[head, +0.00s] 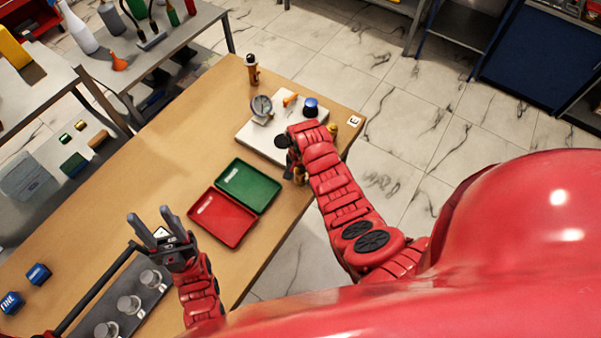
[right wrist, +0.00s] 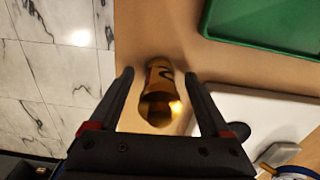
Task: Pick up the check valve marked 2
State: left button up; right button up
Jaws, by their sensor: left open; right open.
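A brass check valve (right wrist: 160,95) stands between the spread fingers of my right gripper (right wrist: 160,85) in the right wrist view, with a gap on each side. A dark mark on it looks like a 2, but is partly turned away. In the head view the valve (head: 299,176) is mostly hidden by my right gripper (head: 291,168), at the table's right edge. My right gripper is open and points down. My left gripper (head: 153,222) is open and empty above the table, left of the red tray.
A red tray (head: 222,218) and a green tray (head: 262,195) lie mid-table. A white board (head: 257,140) carries a gauge (head: 261,108) and a blue knob (head: 311,106). Another brass piece (head: 252,70) stands at the far edge. A grey rack (head: 118,295) is at lower left.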

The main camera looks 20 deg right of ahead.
jog(key=shift+f, duration=0.15)
grip_shut()
dwell(0.4)
jog(key=shift+r, duration=0.2)
